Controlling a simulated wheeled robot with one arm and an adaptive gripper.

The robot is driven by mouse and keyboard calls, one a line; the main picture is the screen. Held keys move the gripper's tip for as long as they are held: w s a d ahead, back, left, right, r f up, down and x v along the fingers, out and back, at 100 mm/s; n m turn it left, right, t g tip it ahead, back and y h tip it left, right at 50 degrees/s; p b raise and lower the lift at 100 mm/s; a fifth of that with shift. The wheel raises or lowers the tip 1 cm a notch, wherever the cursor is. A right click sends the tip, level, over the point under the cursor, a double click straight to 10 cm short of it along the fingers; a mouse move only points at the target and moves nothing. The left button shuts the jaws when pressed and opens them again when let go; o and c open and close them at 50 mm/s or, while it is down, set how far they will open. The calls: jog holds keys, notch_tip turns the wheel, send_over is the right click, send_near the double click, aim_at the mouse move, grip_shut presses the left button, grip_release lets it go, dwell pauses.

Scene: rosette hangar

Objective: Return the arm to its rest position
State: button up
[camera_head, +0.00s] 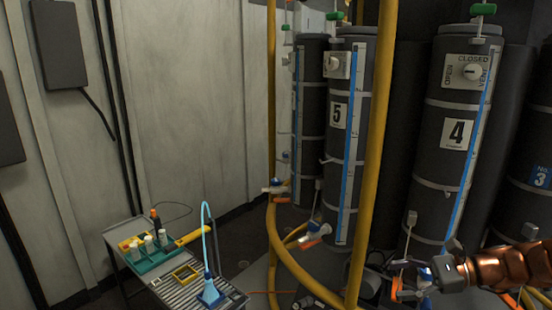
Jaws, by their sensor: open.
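My arm comes in from the right edge as copper-coloured segments with a dark wrist. My gripper (404,278) is at the lower right, open, with its fingers pointing left. It is in front of the lower end of the dark cylinder marked 4 (455,135). Small orange and blue parts show close to the fingers; I cannot tell whether the fingers touch them. Nothing is clearly held between the fingers.
A yellow upright pipe (380,110) and a curved yellow pipe (285,262) stand left of my gripper. Cylinder 5 (343,190) is behind them. A low slatted table (175,290) with a green tray (150,258) and a blue-based hose stand (209,291) is at the lower left.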

jog(key=s+a+n+g+h, duration=0.6)
jog(key=s+a+n, duration=0.3)
jog(key=s+a, duration=0.55)
jog(key=s+d+f+n+h, duration=0.2)
jog(key=s+n+h, duration=0.6)
jog(key=s, duration=0.7)
jog(key=shift+s+d+f+n+t, duration=0.2)
jog(key=shift+f+n+t, duration=0.1)
jog(key=shift+f+n, duration=0.2)
